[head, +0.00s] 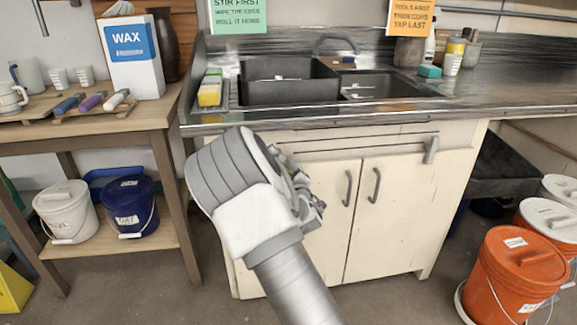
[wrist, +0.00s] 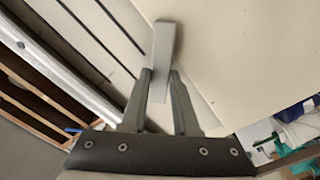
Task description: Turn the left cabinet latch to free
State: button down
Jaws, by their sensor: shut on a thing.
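The left cabinet latch (wrist: 165,38) is a grey bar on the cream cabinet front, seen in the wrist view. It lies nearly upright in that picture, at a slant to the dark panel seams. My gripper (wrist: 160,88) is shut on its near end, one finger on each side. In the head view my gripper (head: 310,200) is at the upper left of the cabinet (head: 408,210), and my wrist hides the left latch. A second grey latch (head: 431,150) stands nearly upright at the upper right of the cabinet.
Two dark door handles (head: 374,185) are right of my gripper. The sink counter (head: 330,124) overhangs above. A wooden table (head: 85,133) with buckets below stands left. An orange bucket (head: 515,275) stands on the floor at right. Floor before the cabinet is clear.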

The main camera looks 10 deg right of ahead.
jog(key=n, duration=0.5)
jog(key=shift+a+f, duration=0.1)
jog(key=shift+f, duration=0.2)
jog(key=shift+f+n, duration=0.1)
jog(key=shift+n, duration=1.6)
jog(key=c, duration=0.7)
grip_release()
jog(key=shift+o, duration=0.2)
jog(key=s+p, duration=0.3)
jog(key=s, duration=1.4)
jog(key=shift+s+p, duration=0.25)
jog(key=shift+p, duration=0.1)
